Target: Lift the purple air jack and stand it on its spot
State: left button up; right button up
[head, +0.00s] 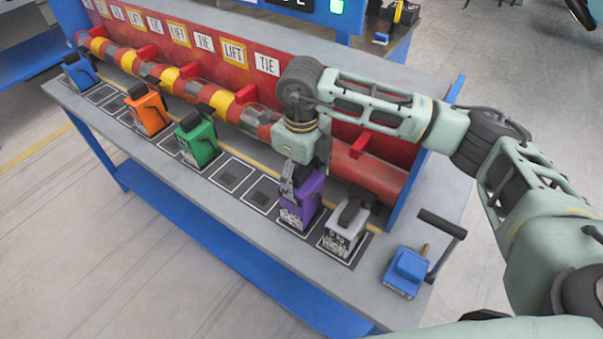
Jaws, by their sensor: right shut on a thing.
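The purple air jack (301,202) stands upright, or nearly so, at the right part of the grey bench, over one of the dark marked squares. I cannot tell whether its base touches the bench. My right gripper (303,178) comes down from above and is shut on the top of the purple jack. The gripper and wrist hide the jack's upper left part. Two bare marked squares (231,175) lie to its left, between it and the green jack (197,141). My left gripper is not in view.
A white jack (344,226) stands close to the right of the purple one. An orange jack (147,108) and a blue jack (80,70) stand farther left. A blue hand pump (407,267) sits at the right end. A red pipe and labelled panel (219,49) run behind.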

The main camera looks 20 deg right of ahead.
jog(key=shift+f+b, duration=0.25)
jog(key=shift+b, duration=0.2)
dwell(0.5)
jog(key=o, duration=1.7)
jog(key=shift+a, duration=0.1)
jog(key=o, duration=0.5)
jog(key=shift+s, duration=0.1)
jog(key=shift+f, duration=0.1)
